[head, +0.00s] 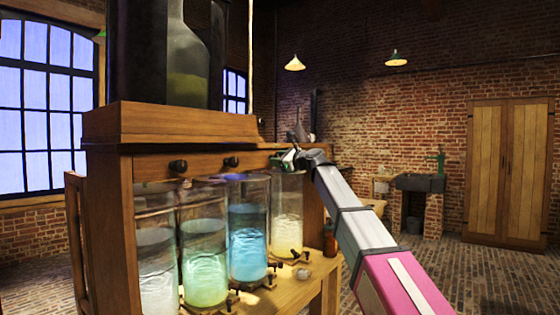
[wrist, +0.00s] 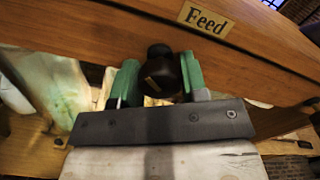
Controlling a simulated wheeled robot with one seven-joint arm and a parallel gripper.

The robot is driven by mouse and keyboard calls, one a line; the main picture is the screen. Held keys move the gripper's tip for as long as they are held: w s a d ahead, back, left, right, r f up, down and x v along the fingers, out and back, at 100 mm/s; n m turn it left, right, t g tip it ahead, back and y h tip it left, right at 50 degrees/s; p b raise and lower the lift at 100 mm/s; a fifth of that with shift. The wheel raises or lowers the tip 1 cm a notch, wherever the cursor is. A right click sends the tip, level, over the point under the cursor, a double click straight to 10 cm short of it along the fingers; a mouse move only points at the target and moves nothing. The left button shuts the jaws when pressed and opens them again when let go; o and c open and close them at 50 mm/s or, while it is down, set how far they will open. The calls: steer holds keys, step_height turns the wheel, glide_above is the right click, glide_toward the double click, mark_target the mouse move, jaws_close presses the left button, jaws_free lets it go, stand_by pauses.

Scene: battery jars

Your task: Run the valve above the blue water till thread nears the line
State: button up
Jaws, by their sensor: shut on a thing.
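The jar of blue water (head: 248,240) stands third from the left in a row of glass jars on the wooden bench. My gripper (head: 291,158) is at the front board above the jars, toward the right end of the row. In the wrist view its green fingers (wrist: 160,80) are shut on a dark round valve knob (wrist: 163,70) with a tan mark. The knob is below and left of a "Feed" plate (wrist: 206,19). No thread or fill line is clear on the blue jar.
A clear jar (head: 157,270), a green jar (head: 204,262) and a yellowish jar (head: 287,225) stand beside it. Two other dark knobs (head: 178,166) (head: 231,162) show on the board. Small taps (head: 270,275) and a brown bottle (head: 330,240) are at the bench's front. Floor to the right is open.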

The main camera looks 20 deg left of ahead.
steer(key=m, duration=0.5)
steer(key=shift+m, duration=1)
steer(key=m, duration=0.3)
steer(key=o, duration=1.1)
steer(key=shift+d, duration=0.1)
